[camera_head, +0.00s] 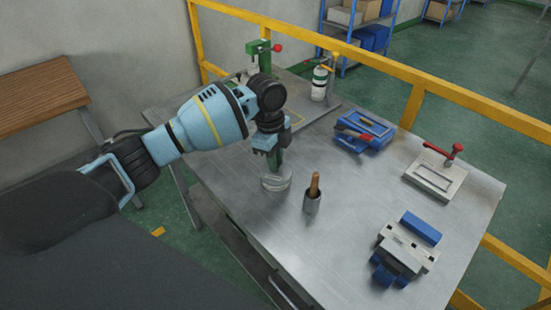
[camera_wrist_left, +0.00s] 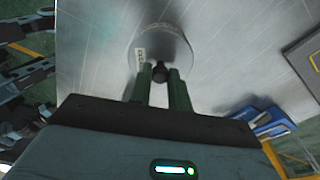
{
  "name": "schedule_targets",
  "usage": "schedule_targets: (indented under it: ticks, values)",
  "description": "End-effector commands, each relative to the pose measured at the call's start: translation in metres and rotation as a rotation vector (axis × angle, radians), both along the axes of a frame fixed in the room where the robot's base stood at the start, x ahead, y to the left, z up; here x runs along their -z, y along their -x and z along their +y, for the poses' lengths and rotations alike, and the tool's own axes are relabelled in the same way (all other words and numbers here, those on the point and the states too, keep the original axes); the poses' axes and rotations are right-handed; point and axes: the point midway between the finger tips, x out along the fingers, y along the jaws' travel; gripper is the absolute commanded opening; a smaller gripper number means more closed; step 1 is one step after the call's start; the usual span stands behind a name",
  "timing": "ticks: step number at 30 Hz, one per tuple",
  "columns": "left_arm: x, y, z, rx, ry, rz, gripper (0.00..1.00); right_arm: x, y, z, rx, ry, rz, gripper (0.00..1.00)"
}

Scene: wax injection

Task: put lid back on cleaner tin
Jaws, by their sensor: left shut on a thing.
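My left gripper (camera_head: 275,172) points down over the near left part of the metal table, right above the cleaner tin (camera_head: 277,184), a low round grey tin. In the left wrist view the two green fingers of the gripper (camera_wrist_left: 162,92) are shut on the small dark knob of the lid (camera_wrist_left: 160,72). A round grey shape with a pale label, apparently the tin (camera_wrist_left: 172,42), shows just beyond the fingertips. The fingers hide part of the lid, and I cannot tell whether it touches the tin's rim. My right gripper is not in view.
A metal cup (camera_head: 312,204) with a wooden handle stands close right of the tin. A bottle (camera_head: 320,83) stands behind.

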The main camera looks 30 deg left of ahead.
Motion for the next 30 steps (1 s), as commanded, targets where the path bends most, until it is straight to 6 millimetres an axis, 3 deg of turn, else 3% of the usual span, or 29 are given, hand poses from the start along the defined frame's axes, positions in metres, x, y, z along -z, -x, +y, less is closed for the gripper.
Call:
schedule_targets:
  ticks: [30]
  values:
    - [0.0029,0.0002,0.0,0.0,0.0,0.0,0.0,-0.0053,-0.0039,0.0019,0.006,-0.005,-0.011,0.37]
